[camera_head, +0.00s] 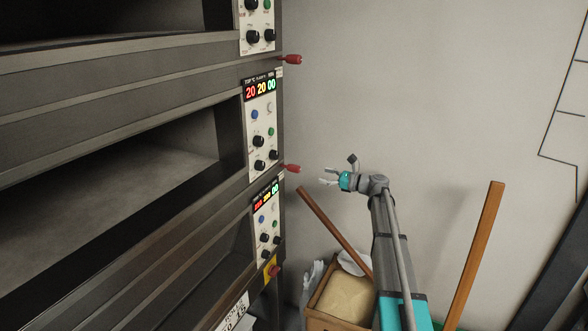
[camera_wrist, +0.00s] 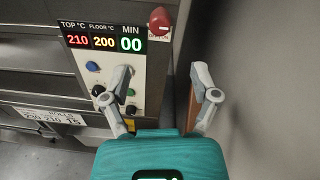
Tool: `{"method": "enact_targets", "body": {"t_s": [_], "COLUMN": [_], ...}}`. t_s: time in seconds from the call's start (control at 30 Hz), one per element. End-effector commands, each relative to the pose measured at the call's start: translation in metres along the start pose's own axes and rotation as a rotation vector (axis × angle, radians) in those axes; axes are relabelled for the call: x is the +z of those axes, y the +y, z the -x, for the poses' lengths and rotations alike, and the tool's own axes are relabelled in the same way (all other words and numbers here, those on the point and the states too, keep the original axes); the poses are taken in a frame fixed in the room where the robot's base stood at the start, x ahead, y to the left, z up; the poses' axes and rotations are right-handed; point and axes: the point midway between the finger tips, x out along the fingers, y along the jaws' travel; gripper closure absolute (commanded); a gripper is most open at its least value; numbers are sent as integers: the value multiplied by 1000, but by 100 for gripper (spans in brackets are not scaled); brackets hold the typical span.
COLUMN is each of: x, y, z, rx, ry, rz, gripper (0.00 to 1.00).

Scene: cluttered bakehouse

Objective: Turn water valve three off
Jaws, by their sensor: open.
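Red handles stick out along the right edge of the oven stack: an upper red handle (camera_head: 291,59) and a middle red handle (camera_head: 292,168). One red handle shows close up in the wrist view (camera_wrist: 160,18), above and right of a display reading 210 200 00.
The oven control panel (camera_head: 262,122) has several knobs and buttons. A red knob (camera_head: 275,271) sits on a yellow plate lower down. A wooden box (camera_head: 330,322) with tan contents, a leaning brown pole (camera_head: 335,232) and a plank (camera_head: 475,250) stand near my arm.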

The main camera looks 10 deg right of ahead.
Motion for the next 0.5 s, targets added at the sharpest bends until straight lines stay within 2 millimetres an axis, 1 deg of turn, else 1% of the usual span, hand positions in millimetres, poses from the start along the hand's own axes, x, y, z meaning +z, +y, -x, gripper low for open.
{"method": "enact_targets", "body": {"t_s": [0.17,0.27,0.37,0.5], "x": [0,0,0,0], "y": [0,0,0,0], "z": [-5,-12,-21,-39], "rx": [2,3,2,3], "ry": [1,1,1,1], "rz": [1,1,2,2], "gripper": [22,22,22,22]}}
